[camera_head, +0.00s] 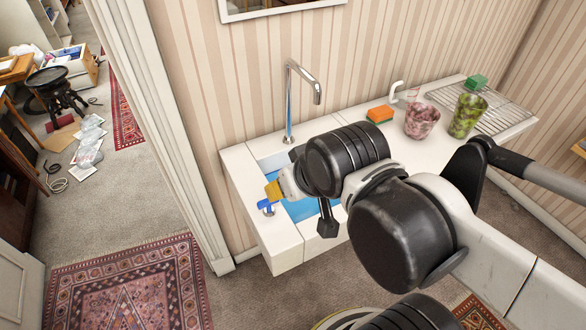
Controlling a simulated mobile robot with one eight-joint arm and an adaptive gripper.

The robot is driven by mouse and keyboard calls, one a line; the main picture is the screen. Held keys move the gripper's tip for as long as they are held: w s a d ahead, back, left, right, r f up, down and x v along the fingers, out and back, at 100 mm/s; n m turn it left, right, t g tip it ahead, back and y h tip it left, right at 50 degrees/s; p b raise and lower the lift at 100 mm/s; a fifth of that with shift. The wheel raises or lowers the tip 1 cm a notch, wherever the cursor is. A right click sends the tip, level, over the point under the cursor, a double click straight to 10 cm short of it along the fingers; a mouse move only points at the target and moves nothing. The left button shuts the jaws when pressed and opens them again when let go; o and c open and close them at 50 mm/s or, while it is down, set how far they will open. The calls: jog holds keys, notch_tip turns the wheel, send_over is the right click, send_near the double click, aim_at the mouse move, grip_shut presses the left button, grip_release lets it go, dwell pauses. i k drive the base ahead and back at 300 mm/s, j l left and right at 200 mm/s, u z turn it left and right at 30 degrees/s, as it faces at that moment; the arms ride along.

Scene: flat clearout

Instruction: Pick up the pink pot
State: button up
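The pink pot (422,121) is a mottled pink tumbler-shaped vessel. It stands upright on the white counter, right of the sink and just left of a similar green mottled pot (467,116). A thin pink-red item seems to stick out of its top. My arm reaches in from the right, in front of the counter. Its end is over the sink, well left of the pink pot and apart from it. A dark part that may belong to my gripper (327,222) hangs below the black wrist. The fingers are mostly hidden, so open or shut does not show.
The sink (283,243) holds blue water under a tall chrome tap (290,105). An orange sponge (380,114) lies left of the pink pot. A wire drying rack (500,108) and a green block (477,82) are at right. A doorway at left opens onto a cluttered room.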

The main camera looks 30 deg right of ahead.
aim_at(419, 123)
jog(key=z, duration=1.65)
